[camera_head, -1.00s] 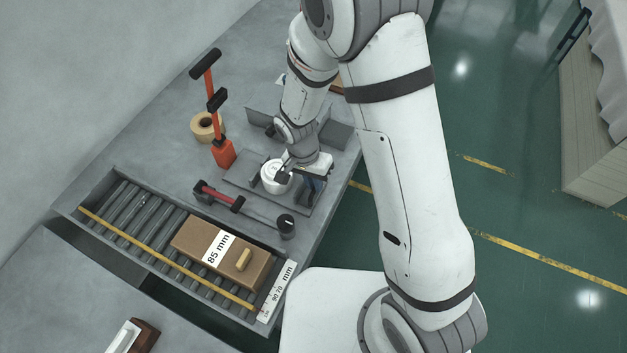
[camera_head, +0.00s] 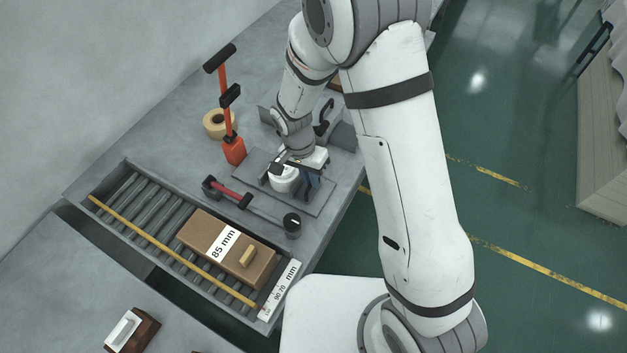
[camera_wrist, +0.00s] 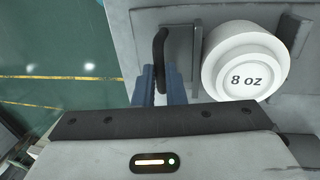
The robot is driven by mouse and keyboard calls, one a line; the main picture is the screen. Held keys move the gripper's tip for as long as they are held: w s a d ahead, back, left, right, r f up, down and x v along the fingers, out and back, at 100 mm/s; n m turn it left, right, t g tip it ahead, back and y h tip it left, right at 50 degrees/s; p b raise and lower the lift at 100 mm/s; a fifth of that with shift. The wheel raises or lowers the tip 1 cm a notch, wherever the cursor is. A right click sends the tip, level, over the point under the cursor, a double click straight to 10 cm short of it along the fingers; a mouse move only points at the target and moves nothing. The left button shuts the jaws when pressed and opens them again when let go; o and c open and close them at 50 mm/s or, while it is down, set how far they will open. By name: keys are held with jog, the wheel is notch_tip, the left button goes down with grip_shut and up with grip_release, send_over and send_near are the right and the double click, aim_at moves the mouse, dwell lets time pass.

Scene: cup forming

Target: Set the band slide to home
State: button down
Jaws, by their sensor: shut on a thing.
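My gripper (camera_wrist: 160,90) has its blue fingers closed on a black loop handle (camera_wrist: 161,48) in the wrist view. A dark upright plate (camera_wrist: 197,60) stands between this handle and a round white stepped form marked 8 oz (camera_wrist: 245,62). The handle appears to belong to the band slide; no marking for home is readable. In the head view my gripper (camera_head: 308,181) is low at the right side of the white form (camera_head: 282,181), above a grey base plate (camera_head: 258,166). The arm and gripper hide most of the handle there.
A roller tray (camera_head: 150,245) at lower left holds a cardboard box (camera_head: 213,255) marked 85 mm. Green floor lies right of the bench.

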aim_at(304, 187)
jog(key=shift+w+a+r, duration=0.1)
jog(key=shift+w+a, duration=0.1)
jog(key=shift+a, duration=0.05)
jog(key=c, duration=1.7)
grip_release()
jog(key=shift+o, duration=1)
jog(key=shift+s, duration=0.1)
notch_tip(304, 187, up, 8)
jog(key=a+b, duration=0.1)
jog(key=shift+w+a+f, duration=0.15)
jog(key=shift+w+f, duration=0.05)
jog(key=shift+w, duration=0.1)
